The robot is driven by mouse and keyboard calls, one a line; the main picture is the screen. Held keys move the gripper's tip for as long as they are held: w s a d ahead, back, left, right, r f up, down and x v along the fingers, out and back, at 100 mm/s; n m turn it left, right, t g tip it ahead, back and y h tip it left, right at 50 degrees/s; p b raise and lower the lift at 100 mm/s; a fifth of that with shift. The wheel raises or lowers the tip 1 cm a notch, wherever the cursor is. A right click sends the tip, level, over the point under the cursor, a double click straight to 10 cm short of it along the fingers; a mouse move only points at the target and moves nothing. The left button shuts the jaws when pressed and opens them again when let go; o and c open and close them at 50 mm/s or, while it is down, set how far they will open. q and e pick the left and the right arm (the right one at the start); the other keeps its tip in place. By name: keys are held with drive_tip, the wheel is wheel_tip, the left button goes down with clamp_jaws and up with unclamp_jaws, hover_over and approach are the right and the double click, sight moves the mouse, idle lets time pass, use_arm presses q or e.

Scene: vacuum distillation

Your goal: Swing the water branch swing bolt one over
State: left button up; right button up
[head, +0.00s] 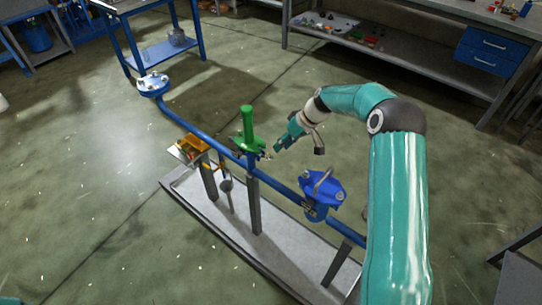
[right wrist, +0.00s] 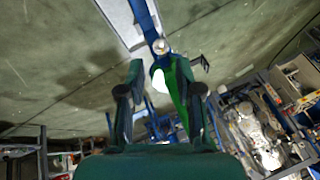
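My right gripper (head: 277,149) reaches in from the right, close beside the green valve (head: 250,143) on the blue pipe (head: 212,139). In the right wrist view its two fingers are apart (right wrist: 162,92). A green part (right wrist: 181,82) shows between them and overlaps the finger on the right; I cannot tell whether it touches. A round metal bolt end (right wrist: 161,47) shows just beyond the fingertips. The blue capped fitting (head: 322,190) with a metal handle sits nearer on the pipe. I cannot make out which part is swing bolt one. My left gripper is not in view.
The pipe stands on posts over a long grey tray (head: 275,250). An orange fitting (head: 192,144) and a round blue flange (head: 153,84) are farther left. A workbench (head: 440,70) with blue drawers stands behind. The floor around the tray is mostly clear.

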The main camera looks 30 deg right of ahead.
sight(271, 156)
drive_tip(key=p+x, duration=0.1)
drive_tip(key=x, duration=0.7)
drive_tip(key=shift+w+a+f, duration=0.1)
drive_tip(key=shift+a+f, duration=0.1)
drive_tip(key=shift+f, duration=0.05)
clamp_jaws()
